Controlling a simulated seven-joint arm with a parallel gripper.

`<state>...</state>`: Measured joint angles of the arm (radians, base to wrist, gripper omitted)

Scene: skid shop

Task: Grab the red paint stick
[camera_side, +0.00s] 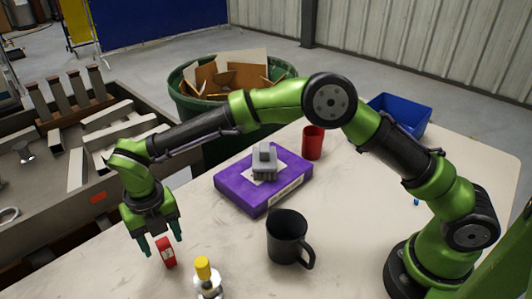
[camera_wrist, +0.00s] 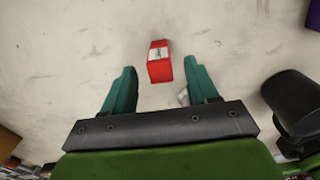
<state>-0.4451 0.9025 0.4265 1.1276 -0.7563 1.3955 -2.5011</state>
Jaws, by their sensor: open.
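A small red block-like object with a pale label, which I take for the red paint stick (camera_side: 167,258), stands on the table near its front left edge. My gripper (camera_side: 160,242) is above and beside it, fingers pointing down. In the wrist view the red paint stick (camera_wrist: 159,70) shows between the two teal fingertips, and my gripper (camera_wrist: 160,68) is open with a gap on either side. The fingers hold nothing. Whether a finger touches it cannot be told.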

